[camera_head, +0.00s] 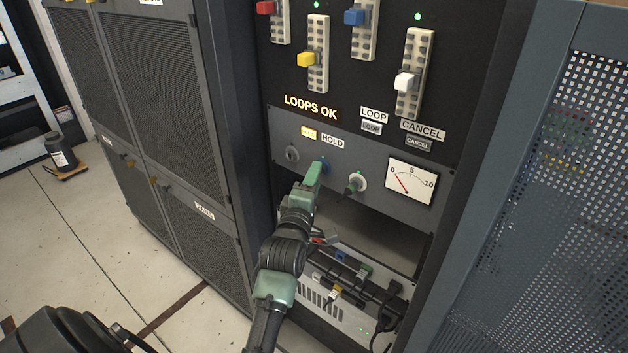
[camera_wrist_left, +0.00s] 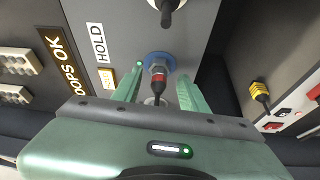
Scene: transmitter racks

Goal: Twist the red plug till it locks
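The red plug (camera_wrist_left: 159,80) shows in the left wrist view as a dark plug with a red band, seated at a metal socket with a blue ring (camera_wrist_left: 157,61). My left gripper (camera_wrist_left: 160,82) has its two green fingers on either side of the plug, with a visible gap on each side. In the head view my left gripper (camera_head: 315,172) reaches the grey panel at the blue-ringed socket (camera_head: 324,165) and hides the plug. My right gripper is not in view.
On the panel an empty socket (camera_head: 292,153) sits left of the gripper and a white-ringed socket with a dark plug (camera_head: 357,182) sits right. A dial meter (camera_head: 411,182) is further right. The lit LOOPS OK sign (camera_head: 311,107) is above. A lower unit (camera_head: 330,300) carries cables.

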